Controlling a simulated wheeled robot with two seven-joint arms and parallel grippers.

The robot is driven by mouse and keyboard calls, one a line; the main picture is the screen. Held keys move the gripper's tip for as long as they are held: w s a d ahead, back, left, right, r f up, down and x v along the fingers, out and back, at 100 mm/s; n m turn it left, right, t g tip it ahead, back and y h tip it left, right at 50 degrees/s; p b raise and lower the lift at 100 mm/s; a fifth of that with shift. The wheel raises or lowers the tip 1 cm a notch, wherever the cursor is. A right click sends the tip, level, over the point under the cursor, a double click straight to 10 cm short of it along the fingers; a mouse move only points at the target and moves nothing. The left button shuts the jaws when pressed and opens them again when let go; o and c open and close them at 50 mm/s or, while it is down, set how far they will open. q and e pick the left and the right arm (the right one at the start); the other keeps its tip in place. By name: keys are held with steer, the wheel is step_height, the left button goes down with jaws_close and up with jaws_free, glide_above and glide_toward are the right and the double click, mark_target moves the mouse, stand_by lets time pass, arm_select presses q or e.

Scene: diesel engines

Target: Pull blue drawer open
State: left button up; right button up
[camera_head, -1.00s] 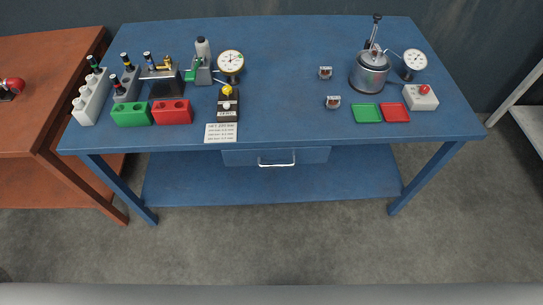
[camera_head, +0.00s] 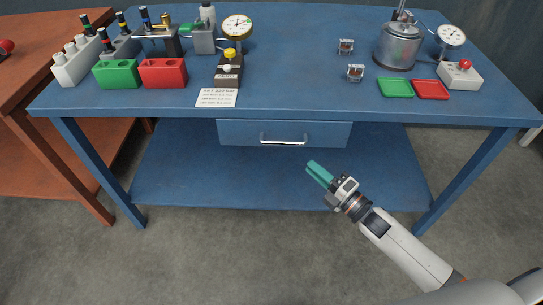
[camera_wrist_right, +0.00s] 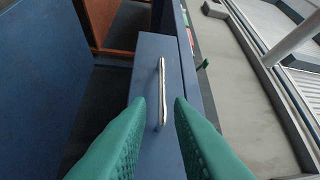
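The blue drawer (camera_head: 250,132) sits under the front edge of the blue table and looks closed. Its silver bar handle (camera_head: 284,141) is on the drawer front. In the right wrist view the drawer front (camera_wrist_right: 150,60) runs up the middle, with the handle (camera_wrist_right: 161,95) seen between my fingers. My right gripper (camera_head: 316,170) has green fingers and is below and right of the handle, apart from it. In the right wrist view the fingers (camera_wrist_right: 158,105) are spread with nothing between them, so it is open. My left gripper is not in view.
The blue table (camera_head: 290,85) carries a green block (camera_head: 117,75), a red block (camera_head: 163,74), a dial gauge, a metal pot (camera_head: 398,47) and small trays. A lower shelf (camera_head: 230,180) lies beneath the drawer. The floor in front is clear.

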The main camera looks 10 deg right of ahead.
mark_target(283, 143)
steer(key=x, duration=1.2)
steer(key=shift+r, duration=0.15)
jaws_close()
